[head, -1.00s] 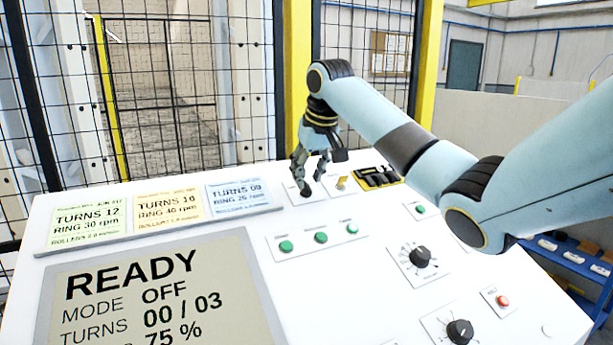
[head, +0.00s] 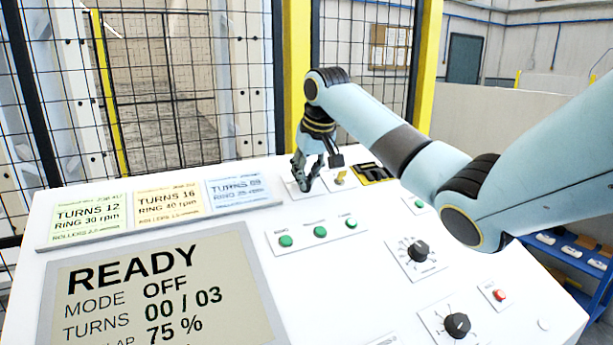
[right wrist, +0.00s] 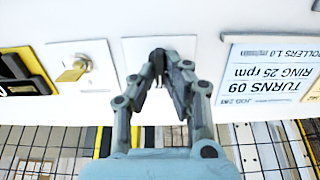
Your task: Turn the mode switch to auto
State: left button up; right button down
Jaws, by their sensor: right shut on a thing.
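The mode switch is mostly hidden; its plate (right wrist: 182,44) shows around my right gripper's fingers in the right wrist view. My right gripper (head: 304,182) is at the far edge of the console, and its fingers are closed together on the switch's dark knob (right wrist: 159,58). In the right wrist view the gripper (right wrist: 168,66) points at the plate from below. The screen (head: 160,290) reads READY, MODE OFF, TURNS 00 / 03. My left gripper is not in view.
A key switch (head: 340,178) and a black-and-yellow block (head: 374,173) sit just right of the gripper. Job cards (head: 170,204) lie to the left. Green buttons (head: 320,231) and two black dials (head: 418,251) are nearer. A mesh fence (head: 190,90) stands behind.

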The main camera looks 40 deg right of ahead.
jog(key=shift+m, duration=0.3)
jog(key=m, duration=0.3)
jog(key=shift+d, duration=0.15)
jog(key=shift+s+d+m, duration=0.1)
jog(key=shift+s+m, duration=0.1)
jog(key=shift+m, duration=2.4)
jog(key=c, duration=1.4)
grip_release()
